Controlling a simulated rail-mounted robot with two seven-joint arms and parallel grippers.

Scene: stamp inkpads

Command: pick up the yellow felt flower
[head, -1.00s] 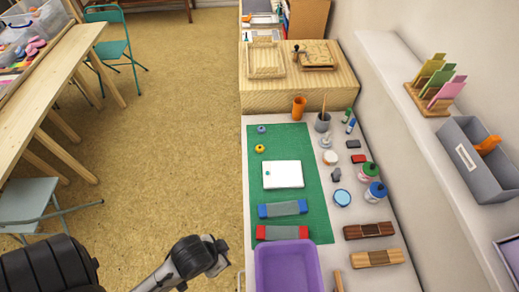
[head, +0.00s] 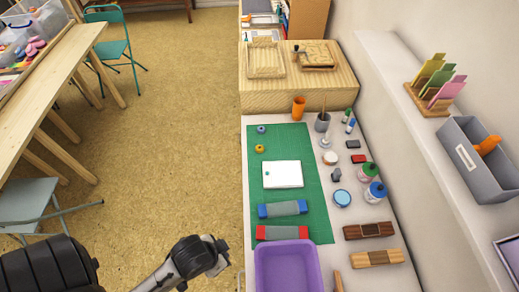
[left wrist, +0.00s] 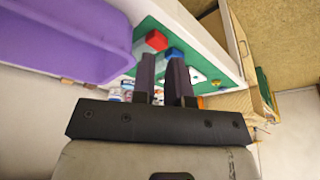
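A small yellow round piece with a dark centre, which looks like the yellow felt flower (head: 260,149), lies on the green mat (head: 315,215) near its far left side. A similar blue piece (head: 262,129) lies just beyond it. My left arm is low in the head view, left of the counter, with its fingers out of frame there. In the left wrist view my left gripper (left wrist: 163,62) has two dark fingers with a gap between them and nothing held. My right gripper is not in view.
A white block (head: 283,174), a blue-ended block (head: 283,209) and a red-ended block (head: 282,232) lie on the mat. A purple tray (head: 262,270) stands at the near end. Bottles, pads and an orange cup (head: 298,107) stand around the mat.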

